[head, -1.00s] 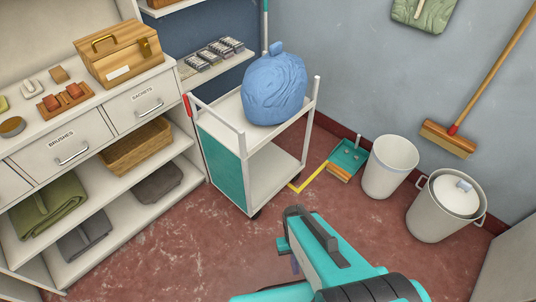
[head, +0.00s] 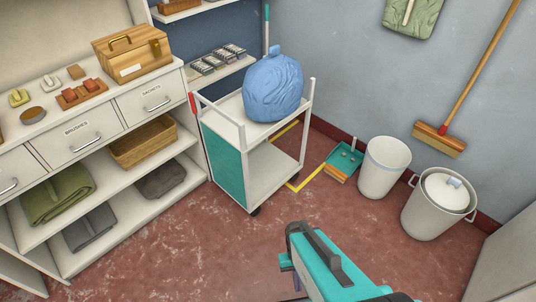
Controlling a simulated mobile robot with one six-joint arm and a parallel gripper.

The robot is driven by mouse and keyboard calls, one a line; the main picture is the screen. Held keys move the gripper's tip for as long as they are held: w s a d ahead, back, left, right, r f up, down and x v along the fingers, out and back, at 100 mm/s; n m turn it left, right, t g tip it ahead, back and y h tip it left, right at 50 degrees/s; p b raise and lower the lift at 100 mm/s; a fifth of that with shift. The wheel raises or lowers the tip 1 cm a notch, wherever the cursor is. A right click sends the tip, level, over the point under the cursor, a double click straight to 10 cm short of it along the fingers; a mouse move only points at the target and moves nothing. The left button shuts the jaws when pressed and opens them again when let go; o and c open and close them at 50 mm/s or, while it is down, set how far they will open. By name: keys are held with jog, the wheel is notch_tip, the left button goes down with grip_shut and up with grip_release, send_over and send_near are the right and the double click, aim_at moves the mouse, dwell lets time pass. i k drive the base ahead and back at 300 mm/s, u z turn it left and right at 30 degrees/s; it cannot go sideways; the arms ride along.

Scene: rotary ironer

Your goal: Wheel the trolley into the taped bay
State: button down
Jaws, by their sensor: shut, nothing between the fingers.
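The trolley (head: 226,168) is white with a teal end panel and a red grip at its upper left corner. It stands upright against the corner, with a blue tied sack (head: 274,88) on its top shelf. Yellow floor tape (head: 307,177) shows at its right foot, and another stretch shows behind it through its open frame. The trolley hides the rest of the taped bay, so I cannot tell how much of it lies inside. My gripper (head: 294,276) is shut and empty at the bottom centre, in front of the trolley and apart from it; my teal arm partly hides it.
A drawer and shelf unit (head: 118,214) stands close on the trolley's left. A dustpan (head: 343,162), a white bin (head: 384,168) and a lidded bucket (head: 437,204) stand to its right. A broom (head: 470,95) is by the wall. The red floor in front is clear.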

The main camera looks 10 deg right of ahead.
aim_at(242, 161)
jog(key=k, duration=0.4)
jog(key=u, duration=0.3)
jog(key=i, duration=0.85)
jog(key=u, duration=0.85)
